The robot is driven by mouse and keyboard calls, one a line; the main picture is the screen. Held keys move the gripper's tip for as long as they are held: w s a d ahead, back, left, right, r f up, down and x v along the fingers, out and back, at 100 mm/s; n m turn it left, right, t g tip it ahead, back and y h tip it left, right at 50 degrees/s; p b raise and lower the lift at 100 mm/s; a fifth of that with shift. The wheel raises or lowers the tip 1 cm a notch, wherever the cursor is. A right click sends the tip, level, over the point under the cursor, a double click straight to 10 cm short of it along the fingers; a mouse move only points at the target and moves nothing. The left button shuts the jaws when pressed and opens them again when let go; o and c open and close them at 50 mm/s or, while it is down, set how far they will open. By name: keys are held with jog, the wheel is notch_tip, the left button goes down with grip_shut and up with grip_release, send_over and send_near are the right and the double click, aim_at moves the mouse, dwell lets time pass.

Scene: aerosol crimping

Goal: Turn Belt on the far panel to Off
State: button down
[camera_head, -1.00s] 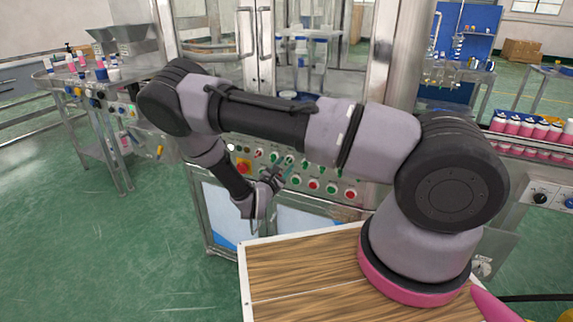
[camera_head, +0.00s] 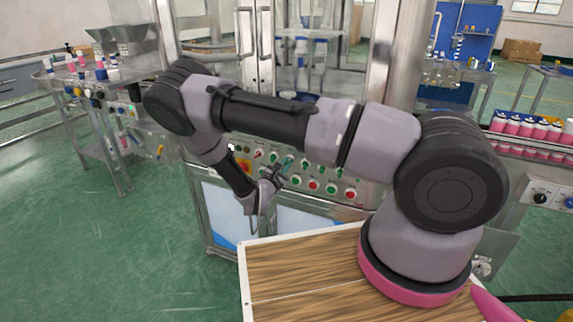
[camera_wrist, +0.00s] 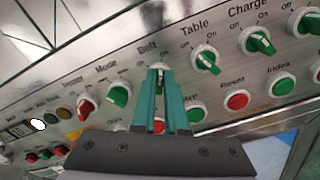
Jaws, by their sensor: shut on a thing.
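The panel (camera_wrist: 130,63) fills the wrist view, seen tilted, with knobs labelled Mode, Belt, Table and Charge. My gripper (camera_wrist: 158,78) has its teal fingers at the Belt knob (camera_wrist: 157,67), shut on it, below the "Belt" label. In the head view my gripper (camera_head: 281,169) is at the front panel (camera_head: 335,174) of the machine, and the Belt knob is not clearly visible there.
The green Table knob (camera_wrist: 207,60) and Charge knob (camera_wrist: 258,41) sit right of Belt, and the green Mode knob (camera_wrist: 119,92) sits left. A red Reset button (camera_wrist: 237,100) and a green Index button (camera_wrist: 281,84) lie below. A wooden tabletop (camera_head: 300,275) stands before the machine.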

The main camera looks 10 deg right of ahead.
jog(key=shift+a, duration=0.1)
jog(key=n, duration=1.1)
jog(key=shift+w+a+f, duration=0.1)
jog(key=shift+w+a, duration=0.05)
jog(key=shift+a, duration=0.1)
jog(key=shift+n, duration=0.4)
jog(key=c, duration=0.9)
grip_release()
jog(key=shift+c, duration=0.2)
jog(key=v, duration=1)
jog(key=shift+s+a, duration=0.2)
jog(key=shift+s, duration=0.1)
